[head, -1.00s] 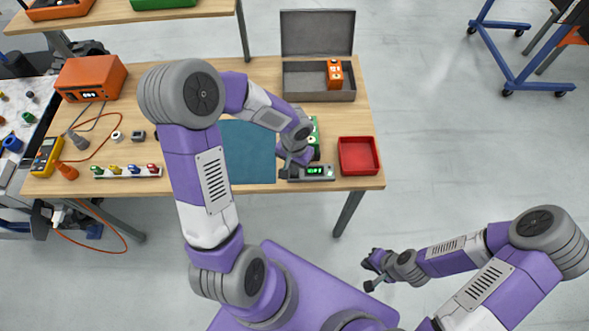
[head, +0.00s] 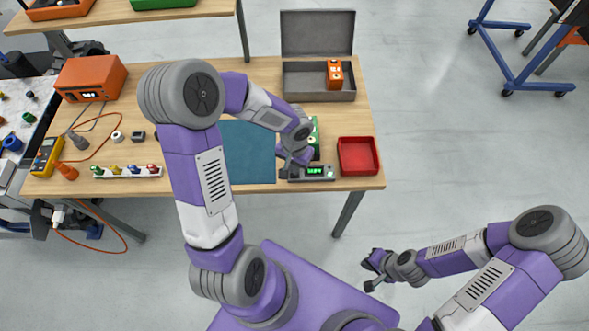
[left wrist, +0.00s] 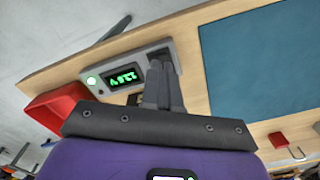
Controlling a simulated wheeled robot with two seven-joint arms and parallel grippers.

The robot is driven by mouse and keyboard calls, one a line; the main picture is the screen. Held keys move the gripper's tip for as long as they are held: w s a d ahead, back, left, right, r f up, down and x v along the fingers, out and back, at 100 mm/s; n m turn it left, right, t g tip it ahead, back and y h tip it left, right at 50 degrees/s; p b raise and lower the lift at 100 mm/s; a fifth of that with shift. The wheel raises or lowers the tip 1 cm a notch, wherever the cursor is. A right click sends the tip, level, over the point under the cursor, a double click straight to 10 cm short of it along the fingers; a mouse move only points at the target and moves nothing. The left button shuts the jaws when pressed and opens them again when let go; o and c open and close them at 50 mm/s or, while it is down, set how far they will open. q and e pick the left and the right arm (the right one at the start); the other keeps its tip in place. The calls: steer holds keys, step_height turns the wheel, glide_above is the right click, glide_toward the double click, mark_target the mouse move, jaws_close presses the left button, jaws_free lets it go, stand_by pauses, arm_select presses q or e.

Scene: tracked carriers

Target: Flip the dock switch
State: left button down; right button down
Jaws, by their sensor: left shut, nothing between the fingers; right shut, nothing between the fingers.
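The dock (head: 318,173) is a grey box with a lit green display, near the table's front edge. In the left wrist view the dock (left wrist: 140,68) shows its display, a lit green round light (left wrist: 91,81) at one end and a dark recessed part (left wrist: 160,57) at the other. My left gripper (head: 284,172) is shut and empty at the dock's left end. In the left wrist view its fingertips (left wrist: 159,66) are over the dark part, hiding any switch there; I cannot tell whether they touch it. My right gripper (head: 368,274) is shut and empty, away from the table.
A red tray (head: 342,158) stands right of the dock, and a blue mat (head: 250,150) lies to its left. A green item (head: 315,135) is just behind it. An open grey case (head: 300,88) holding an orange block (head: 335,74) stands farther back.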

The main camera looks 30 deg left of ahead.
arm_select(q)
steer(key=shift+f+b, duration=0.95)
stand_by(0.8)
steer(key=shift+r+p, duration=2.7)
steer(key=shift+r, duration=0.9)
steer(key=shift+f, duration=0.1)
